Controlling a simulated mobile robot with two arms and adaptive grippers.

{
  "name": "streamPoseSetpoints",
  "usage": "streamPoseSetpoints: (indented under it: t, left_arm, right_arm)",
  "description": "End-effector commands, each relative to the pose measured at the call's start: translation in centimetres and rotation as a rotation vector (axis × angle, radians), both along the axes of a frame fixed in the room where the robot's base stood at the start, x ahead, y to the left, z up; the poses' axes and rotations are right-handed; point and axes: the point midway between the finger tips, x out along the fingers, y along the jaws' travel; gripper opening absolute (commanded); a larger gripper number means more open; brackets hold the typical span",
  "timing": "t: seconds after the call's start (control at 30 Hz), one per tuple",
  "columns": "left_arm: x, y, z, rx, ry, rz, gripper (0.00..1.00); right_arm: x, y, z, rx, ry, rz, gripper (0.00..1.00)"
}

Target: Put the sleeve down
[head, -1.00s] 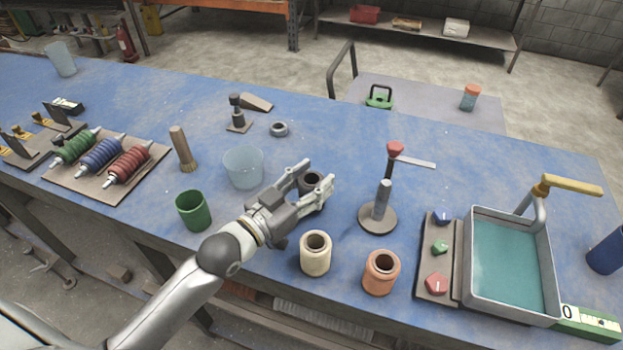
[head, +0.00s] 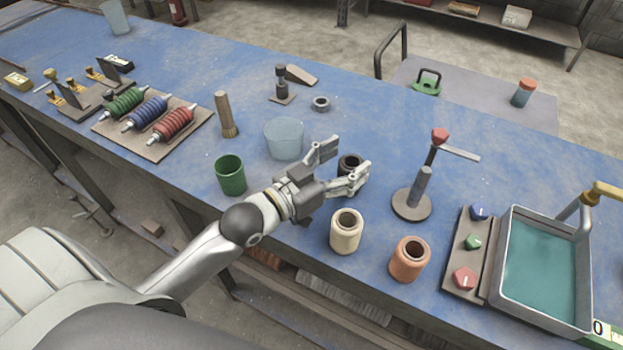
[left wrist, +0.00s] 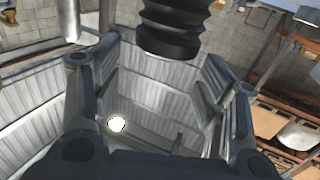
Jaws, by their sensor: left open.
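A dark ribbed sleeve (head: 350,163) stands upright on the blue table, its round top opening facing up. It also shows at the top of the left wrist view (left wrist: 172,30), where its upper part is cut off. My left gripper (head: 348,157) is open, with one finger on each side of the sleeve near the fingertips. The lower part of the sleeve is partly hidden by the near finger. My right gripper is not in view.
A cream sleeve (head: 346,232) and an orange sleeve (head: 409,260) stand in front. A post on a round base (head: 411,205) is to the right. A clear cup (head: 284,140) and green cup (head: 230,175) stand left. The table behind the gripper is mostly clear.

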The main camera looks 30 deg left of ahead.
Motion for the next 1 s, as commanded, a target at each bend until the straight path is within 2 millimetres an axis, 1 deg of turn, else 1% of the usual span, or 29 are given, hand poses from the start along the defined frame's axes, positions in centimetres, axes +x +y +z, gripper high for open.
streamPoseSetpoints:
  t: [0.03, 0.1, 0.5, 0.73, 1.0]
  left_arm:
    - [-0.9, 0.4, -0.2, 0.002, 0.0, -0.001, 0.67]
    - [-1.9, 0.8, -0.2, 0.002, 0.0, -0.001, 0.67]
    - [-7.0, 3.1, -0.1, 0.002, 0.0, -0.001, 0.67]
    - [-8.6, 3.9, 0.0, 0.0, -0.002, -0.001, 0.67]
    - [-9.1, 4.2, 0.2, -0.001, -0.004, -0.001, 0.67]
  right_arm:
    - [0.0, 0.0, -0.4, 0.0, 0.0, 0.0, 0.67]
    - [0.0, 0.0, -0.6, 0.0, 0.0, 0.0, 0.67]
    - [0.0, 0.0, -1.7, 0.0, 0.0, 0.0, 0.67]
    - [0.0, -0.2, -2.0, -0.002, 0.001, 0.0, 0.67]
    - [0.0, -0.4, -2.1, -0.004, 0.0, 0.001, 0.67]
